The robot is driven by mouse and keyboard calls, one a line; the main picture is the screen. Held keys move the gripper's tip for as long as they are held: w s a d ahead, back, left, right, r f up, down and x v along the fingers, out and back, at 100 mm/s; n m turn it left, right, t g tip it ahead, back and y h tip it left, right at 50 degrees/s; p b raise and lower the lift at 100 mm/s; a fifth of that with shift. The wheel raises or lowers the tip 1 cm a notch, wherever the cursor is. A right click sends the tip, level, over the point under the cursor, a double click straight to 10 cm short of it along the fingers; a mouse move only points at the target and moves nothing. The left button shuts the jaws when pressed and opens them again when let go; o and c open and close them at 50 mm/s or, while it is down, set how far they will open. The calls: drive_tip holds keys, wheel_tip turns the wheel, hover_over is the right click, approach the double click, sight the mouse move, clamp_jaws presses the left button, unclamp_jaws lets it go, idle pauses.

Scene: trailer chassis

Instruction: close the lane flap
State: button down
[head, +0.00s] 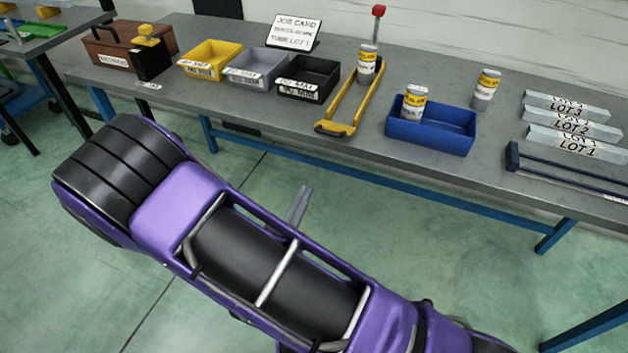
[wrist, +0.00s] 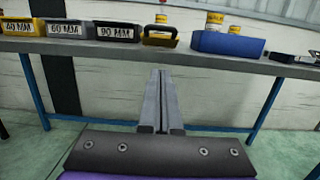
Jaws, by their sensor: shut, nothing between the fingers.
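A yellow lane frame (head: 352,103) lies on the grey bench, with a white-and-yellow can (head: 367,64) standing towards its back end. A red knob on a stem (head: 378,22) rises behind that can. I cannot make out for sure which part is the lane flap or how it stands. In the wrist view the yellow frame's front end (wrist: 159,41) shows at the bench edge. My gripper (head: 304,190) is in front of the bench, apart from the frame, and holds nothing. Its two fingers lie together in the wrist view (wrist: 159,74).
Yellow, grey and black bins (head: 308,79) stand left of the frame. A blue tray (head: 432,132) with a can in it stands right, with another can (head: 486,90) behind. Labelled LOT bars (head: 572,122) lie farther right. Open floor (head: 420,220) lies before the bench.

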approach(333, 129)
drive_tip(key=w+f, duration=0.1)
drive_tip(key=f, duration=0.1)
drive_tip(key=shift+w+d+r, duration=0.2)
drive_tip(key=shift+w+r, duration=0.25)
drive_tip(key=shift+r, duration=0.35)
drive_tip(key=shift+w+d+r, duration=0.25)
drive_tip(key=shift+w+r, duration=0.2)
drive_tip(key=shift+r, duration=0.3)
drive_tip(key=shift+r, duration=0.1)
drive_tip(key=shift+r+g+p, duration=0.25)
drive_tip(key=shift+g+p, duration=0.15)
drive_tip(key=shift+p, duration=0.2)
